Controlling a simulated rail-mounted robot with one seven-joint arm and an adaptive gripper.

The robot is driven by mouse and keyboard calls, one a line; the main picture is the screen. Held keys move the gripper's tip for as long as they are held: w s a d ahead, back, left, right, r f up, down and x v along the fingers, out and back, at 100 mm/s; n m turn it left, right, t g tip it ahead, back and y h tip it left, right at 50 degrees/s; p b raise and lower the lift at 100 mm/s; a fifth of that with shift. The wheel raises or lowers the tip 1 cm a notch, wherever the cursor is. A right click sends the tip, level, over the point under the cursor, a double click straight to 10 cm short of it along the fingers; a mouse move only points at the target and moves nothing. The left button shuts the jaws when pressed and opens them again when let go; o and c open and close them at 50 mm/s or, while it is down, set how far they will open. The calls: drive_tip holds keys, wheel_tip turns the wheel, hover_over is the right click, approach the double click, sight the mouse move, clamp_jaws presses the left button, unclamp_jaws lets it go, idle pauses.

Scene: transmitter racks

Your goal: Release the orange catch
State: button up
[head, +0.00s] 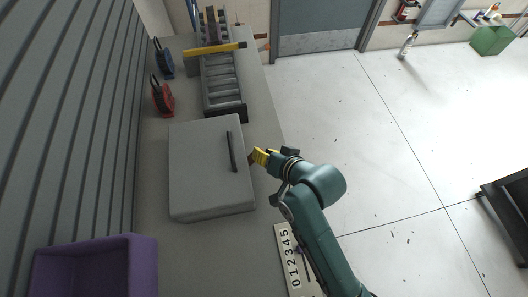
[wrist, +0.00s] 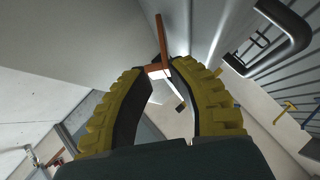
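The orange catch (wrist: 161,38) shows in the wrist view as a thin orange-brown bar at the top centre, beside the grey case wall. Its lower end lies in line with the gap between my fingertips, with a pale strip below it. My gripper (wrist: 158,72) has yellow ribbed fingers with dark pads, and a gap shows between them. Whether the pads touch the catch I cannot tell. In the head view my gripper (head: 258,156) is at the right side of the grey case (head: 200,175), whose lid is down. The catch is not clearly visible there.
A dark handle (head: 231,151) is on the case top; it also shows in the wrist view (wrist: 287,30). Blue and red items, a rack and a yellow bar (head: 215,48) lie behind. A purple bin (head: 140,265) and number strip (head: 285,250) are nearer.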

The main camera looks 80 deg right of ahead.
clamp_jaws()
drive_tip(key=shift+s+f, duration=0.1)
drive_tip(key=shift+s, duration=0.1)
drive_tip(key=shift+s+d+f+m+t, duration=0.2)
drive_tip(key=shift+s+f+m+t, duration=0.15)
drive_tip(key=shift+m+t, duration=0.25)
drive_tip(key=shift+s+d+f+t+y, duration=0.15)
drive_tip(key=shift+f+t+y, duration=0.25)
drive_tip(key=shift+t, duration=0.3)
drive_tip(key=shift+s+d+f+m+t+b, duration=0.15)
drive_tip(key=shift+s+f+m+t+b, duration=0.1)
drive_tip(key=shift+f+m+t+b, duration=0.85)
drive_tip(key=shift+m+t+b, duration=0.2)
drive_tip(key=shift+t+b, duration=0.2)
drive_tip(key=shift+f, duration=0.15)
